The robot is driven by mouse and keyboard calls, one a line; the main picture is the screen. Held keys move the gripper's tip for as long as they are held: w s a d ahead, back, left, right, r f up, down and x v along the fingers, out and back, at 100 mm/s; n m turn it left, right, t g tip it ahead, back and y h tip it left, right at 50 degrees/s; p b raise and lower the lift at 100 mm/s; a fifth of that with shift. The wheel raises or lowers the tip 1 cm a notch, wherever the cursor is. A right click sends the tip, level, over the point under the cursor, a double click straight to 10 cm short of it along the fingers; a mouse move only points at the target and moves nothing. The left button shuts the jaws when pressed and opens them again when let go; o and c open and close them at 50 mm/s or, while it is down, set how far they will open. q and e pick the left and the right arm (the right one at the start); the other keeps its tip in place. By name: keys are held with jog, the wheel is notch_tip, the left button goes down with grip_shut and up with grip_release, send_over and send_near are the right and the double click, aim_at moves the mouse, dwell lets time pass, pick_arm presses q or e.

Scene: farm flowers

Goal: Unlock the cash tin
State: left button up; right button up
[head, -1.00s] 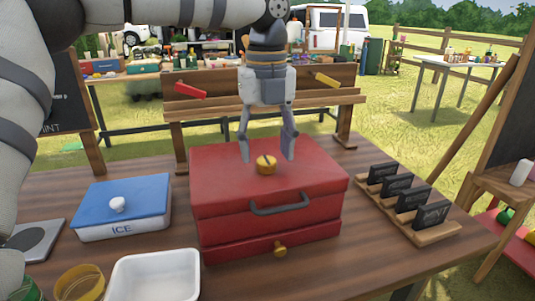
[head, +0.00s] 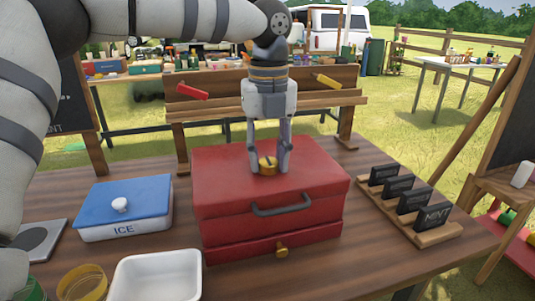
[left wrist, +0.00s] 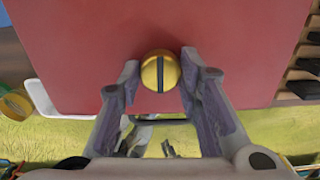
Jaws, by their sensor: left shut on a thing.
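The red cash tin (head: 225,180) stands on the wooden table with its lid down. A round brass lock knob (head: 267,161) with a dark slot sits on top of the lid. My left gripper (head: 269,169) points straight down and is shut on this knob, one finger on each side. In the left wrist view the knob (left wrist: 160,72) shows between the fingertips (left wrist: 160,78), its slot running up and down the picture. My right gripper is out of view.
A blue-lidded ice box (head: 125,205) and a white tray (head: 157,278) stand left of the tin. A wooden rack (head: 440,236) with black cards is to the right. A wooden rail (head: 222,106) with red and yellow pieces is behind.

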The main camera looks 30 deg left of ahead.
pick_arm(q)
jog(key=m, duration=0.1)
jog(key=m+p, duration=0.1)
jog(key=shift+r+m+p, duration=0.3)
jog(key=m, duration=0.2)
jog(key=shift+f+m+p, duration=0.15)
jog(key=shift+m+p, duration=0.25)
jog(key=shift+f+m, duration=0.1)
jog(key=shift+m, duration=0.8)
jog(key=m, duration=0.3)
jog(key=shift+m, duration=0.3)
jog(key=m, duration=0.6)
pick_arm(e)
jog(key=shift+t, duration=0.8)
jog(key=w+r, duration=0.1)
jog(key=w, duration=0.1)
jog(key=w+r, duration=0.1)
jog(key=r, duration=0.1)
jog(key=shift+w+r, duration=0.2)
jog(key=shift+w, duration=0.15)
pick_arm(q)
jog(key=shift+m, duration=0.4)
jog(key=o, duration=1.2)
